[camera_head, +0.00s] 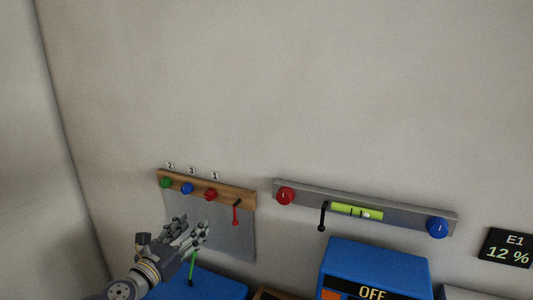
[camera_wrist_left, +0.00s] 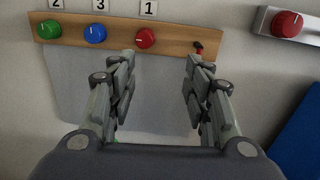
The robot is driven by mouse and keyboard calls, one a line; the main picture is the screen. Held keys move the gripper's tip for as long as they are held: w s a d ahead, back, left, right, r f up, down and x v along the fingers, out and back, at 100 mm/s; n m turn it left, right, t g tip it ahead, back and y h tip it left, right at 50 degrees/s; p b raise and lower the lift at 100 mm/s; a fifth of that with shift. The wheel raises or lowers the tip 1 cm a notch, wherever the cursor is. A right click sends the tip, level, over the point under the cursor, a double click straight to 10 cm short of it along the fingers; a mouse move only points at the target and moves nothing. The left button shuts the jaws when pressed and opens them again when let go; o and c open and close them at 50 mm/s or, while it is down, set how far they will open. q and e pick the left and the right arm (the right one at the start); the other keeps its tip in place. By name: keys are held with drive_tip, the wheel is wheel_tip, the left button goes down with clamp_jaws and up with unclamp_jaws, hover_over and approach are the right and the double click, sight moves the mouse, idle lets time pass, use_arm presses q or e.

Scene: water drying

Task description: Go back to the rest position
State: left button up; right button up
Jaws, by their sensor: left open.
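My left gripper (camera_head: 190,231) comes in from the lower left in the head view, in front of the grey panel under the wooden board (camera_head: 234,195). In the left wrist view its two fingers (camera_wrist_left: 157,92) are spread apart with nothing between them. The board carries a green knob (camera_head: 166,183), a blue knob (camera_head: 187,188) and a red knob (camera_head: 210,194), with labels 2, 3 and 1 above them. A red lever (camera_head: 236,212) hangs at the board's right end; in the wrist view the right finger partly hides it. My right gripper is not in view.
A grey wall rail (camera_head: 300,191) to the right holds a red knob (camera_head: 286,196), a black lever (camera_head: 323,216), a green level (camera_head: 355,211) and a blue knob (camera_head: 437,227). Below is a blue box (camera_head: 385,262) reading OFF. A display (camera_head: 508,248) reads E1 12 %. The wall above is clear.

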use_arm(q)
drive_tip(key=s+d+f+n+g+y, duration=0.25)
drive_tip(key=s+f+n, duration=0.4)
drive_tip(key=n, duration=0.45)
drive_tip(key=s+d+f+n+g+y, duration=0.1)
drive_tip(key=s+f+n+y, duration=0.45)
drive_tip(key=n, duration=0.55)
drive_tip(key=s+f+n+g+h, duration=0.1)
drive_tip(key=s+f+n+g, duration=0.3)
drive_tip(key=s, duration=0.5)
drive_tip(key=s+f+n+g+h, duration=0.1)
drive_tip(key=s+f+n+g, duration=0.25)
drive_tip(key=s+n, duration=0.4)
drive_tip(key=s+f+n+g+h, duration=0.1)
drive_tip(key=s+f+n+g, duration=0.3)
drive_tip(key=s, duration=0.7)
wheel_tip(320, 180, down, 30)
drive_tip(key=s+r+b, duration=0.1)
drive_tip(key=s, duration=0.1)
drive_tip(key=s+a+f, duration=0.1)
drive_tip(key=s+f, duration=0.7)
drive_tip(key=s+a+f+g+b, duration=0.1)
drive_tip(key=s+a+f, duration=0.1)
drive_tip(key=s+f, duration=0.6)
drive_tip(key=shift+s+a+f+m+y, duration=0.3)
drive_tip(key=shift+f+m, duration=0.05)
drive_tip(key=shift+m, duration=0.1)
